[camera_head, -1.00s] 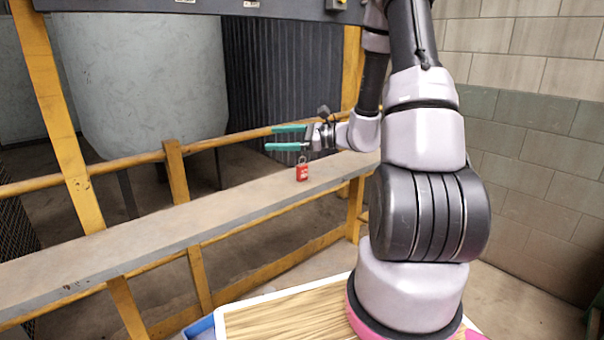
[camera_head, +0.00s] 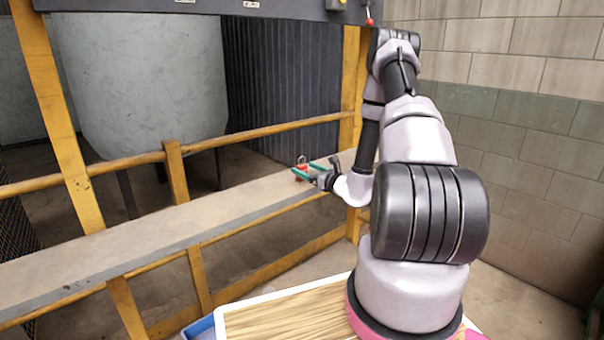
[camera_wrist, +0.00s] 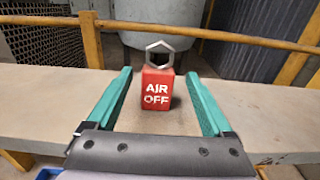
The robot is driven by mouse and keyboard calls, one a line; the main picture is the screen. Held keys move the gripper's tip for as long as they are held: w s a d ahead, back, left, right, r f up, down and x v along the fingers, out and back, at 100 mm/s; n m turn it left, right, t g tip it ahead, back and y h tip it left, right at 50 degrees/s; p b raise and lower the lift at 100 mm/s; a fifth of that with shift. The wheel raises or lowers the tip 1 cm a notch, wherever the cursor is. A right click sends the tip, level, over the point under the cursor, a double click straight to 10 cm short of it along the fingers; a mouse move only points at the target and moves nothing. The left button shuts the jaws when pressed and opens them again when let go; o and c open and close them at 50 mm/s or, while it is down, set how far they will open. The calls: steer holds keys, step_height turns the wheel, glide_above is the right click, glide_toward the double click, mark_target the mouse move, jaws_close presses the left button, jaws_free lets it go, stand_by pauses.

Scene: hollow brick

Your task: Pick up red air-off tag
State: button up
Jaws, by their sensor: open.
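The red air-off tag (camera_wrist: 157,88) stands upright on the grey ledge (camera_wrist: 50,110), with white "AIR OFF" lettering facing the wrist camera and a grey hexagonal ring on top. In the head view the tag (camera_head: 301,171) is small and partly covered by the teal fingers. My gripper (camera_head: 305,169) is low over the ledge at the tag. In the wrist view my gripper (camera_wrist: 158,98) is open, with one teal finger on each side of the tag and visible gaps between. The fingers do not appear to touch it.
A yellow rail (camera_head: 240,136) runs behind the ledge, with a large pale tank (camera_head: 140,75) beyond it. A block wall (camera_head: 540,130) stands at the right. The ledge (camera_head: 130,232) is bare to the left of the tag.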

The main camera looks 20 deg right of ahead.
mark_target(297, 167)
steer(key=x, duration=0.5)
steer(key=shift+a+f, duration=0.15)
steer(key=shift+f, duration=0.25)
jaws_close()
